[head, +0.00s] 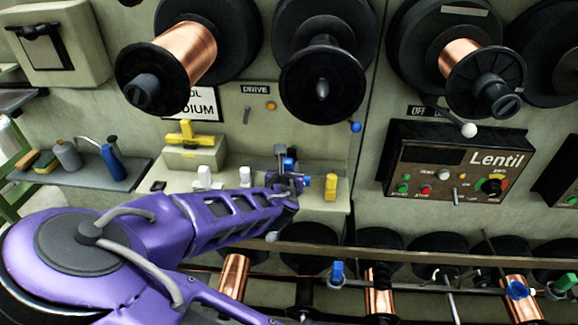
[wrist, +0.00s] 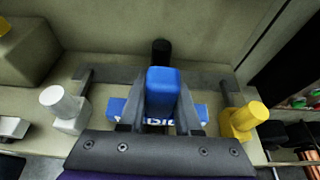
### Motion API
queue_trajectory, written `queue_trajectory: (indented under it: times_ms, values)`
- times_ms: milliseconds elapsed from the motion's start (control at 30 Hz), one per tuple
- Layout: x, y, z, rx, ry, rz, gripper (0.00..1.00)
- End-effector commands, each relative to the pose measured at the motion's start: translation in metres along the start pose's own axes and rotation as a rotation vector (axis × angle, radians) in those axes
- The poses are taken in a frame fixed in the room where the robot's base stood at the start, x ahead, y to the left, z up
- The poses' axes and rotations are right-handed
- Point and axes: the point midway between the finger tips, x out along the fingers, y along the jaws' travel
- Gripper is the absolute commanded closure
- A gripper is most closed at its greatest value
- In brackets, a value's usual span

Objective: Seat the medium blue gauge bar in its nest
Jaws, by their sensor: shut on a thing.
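The blue gauge bar (wrist: 116,107) is in my gripper (wrist: 161,120). In the wrist view its upright blue grip stands between the two fingers, and its lower part spreads out sideways with partly covered white lettering. In the head view blue parts (head: 290,163) show at my gripper (head: 286,180), over the cream ledge. My gripper is shut on the bar. I cannot tell whether the bar's underside touches the ledge. A cream block with a yellow T-shaped piece (head: 184,132) on top stands further left. I cannot make out the blue bar's nest.
A white post (wrist: 64,107) stands left of my gripper and a yellow post (wrist: 244,119) right of it. White pieces (head: 204,176) also stand on the ledge (head: 170,182). Large spools (head: 322,85) overhang above. The Lentil control panel (head: 455,165) is right.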

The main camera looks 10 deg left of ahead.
Motion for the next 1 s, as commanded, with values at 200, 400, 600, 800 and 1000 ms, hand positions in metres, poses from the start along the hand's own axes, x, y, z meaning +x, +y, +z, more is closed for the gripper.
queue_trajectory:
  times_ms: [200,400,600,800,1000]
  values:
    - [0.000,0.000,-0.001,0.000,0.000,0.000,1.00]
    - [0.002,0.000,-0.006,-0.001,0.000,0.000,1.00]
    - [0.005,0.000,-0.012,-0.001,0.000,0.000,1.00]
    - [0.008,0.000,-0.019,0.000,0.000,0.001,1.00]
    - [0.010,0.000,-0.023,0.000,0.000,0.001,1.00]
